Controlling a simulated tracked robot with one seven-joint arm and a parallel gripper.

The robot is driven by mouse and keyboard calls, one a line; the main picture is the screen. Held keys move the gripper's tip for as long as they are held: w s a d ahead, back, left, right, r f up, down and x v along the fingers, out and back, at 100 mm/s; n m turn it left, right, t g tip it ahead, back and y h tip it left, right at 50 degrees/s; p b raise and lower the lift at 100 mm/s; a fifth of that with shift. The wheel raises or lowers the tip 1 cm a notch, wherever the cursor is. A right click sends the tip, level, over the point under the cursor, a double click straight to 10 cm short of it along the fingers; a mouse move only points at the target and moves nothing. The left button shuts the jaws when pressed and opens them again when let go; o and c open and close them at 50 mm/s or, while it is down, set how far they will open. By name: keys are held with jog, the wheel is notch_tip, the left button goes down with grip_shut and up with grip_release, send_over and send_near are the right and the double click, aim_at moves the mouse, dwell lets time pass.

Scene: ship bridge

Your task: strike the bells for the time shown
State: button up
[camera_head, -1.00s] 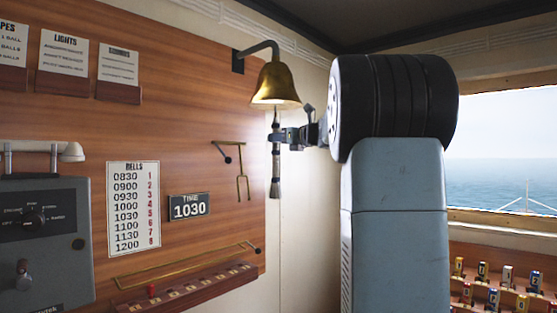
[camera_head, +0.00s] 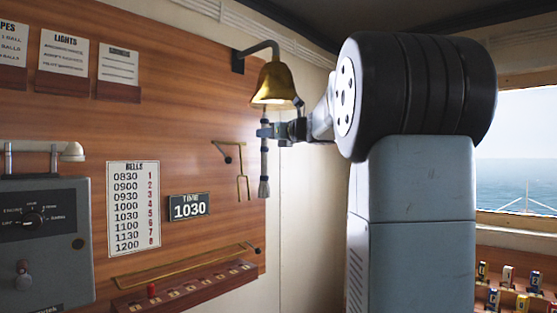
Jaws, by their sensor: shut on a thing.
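The brass bell (camera_head: 274,84) hangs from a dark bracket on the wooden wall. A lanyard (camera_head: 264,168) with a frayed end hangs below its mouth. My gripper (camera_head: 266,131) is shut on the upper part of the lanyard, just under the bell. The lanyard sits left of the bell's middle. The clapper is not clearly visible. The time sign (camera_head: 189,207) reads 1030. The bells chart (camera_head: 134,208) left of it lists times from 0830 to 1200, with red numbers beside them.
A wooden ledge (camera_head: 190,287) with a brass rail and a red peg (camera_head: 152,290) runs below the sign. A brass fork-shaped hook (camera_head: 241,186) hangs near the lanyard. A grey control box (camera_head: 45,250) is at left.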

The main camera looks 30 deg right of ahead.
jog(key=d, duration=0.1)
jog(key=w+d+f, duration=0.1)
jog(key=d, duration=0.3)
jog(key=shift+w+d+f, duration=0.2)
jog(key=shift+w+d, duration=0.05)
jog(key=shift+w, duration=0.15)
jog(key=shift+f, duration=0.15)
dwell(0.5)
jog(key=a, duration=0.2)
jog(key=s+a+r, duration=0.1)
jog(key=a, duration=0.1)
jog(key=s+a, duration=0.1)
jog(key=a, duration=0.1)
jog(key=shift+s+a+r, duration=0.1)
jog(key=shift+r, duration=0.1)
jog(key=w+d, duration=0.2)
jog(key=d, duration=0.3)
jog(key=shift+d+f, duration=0.2)
jog(key=shift+d, duration=0.15)
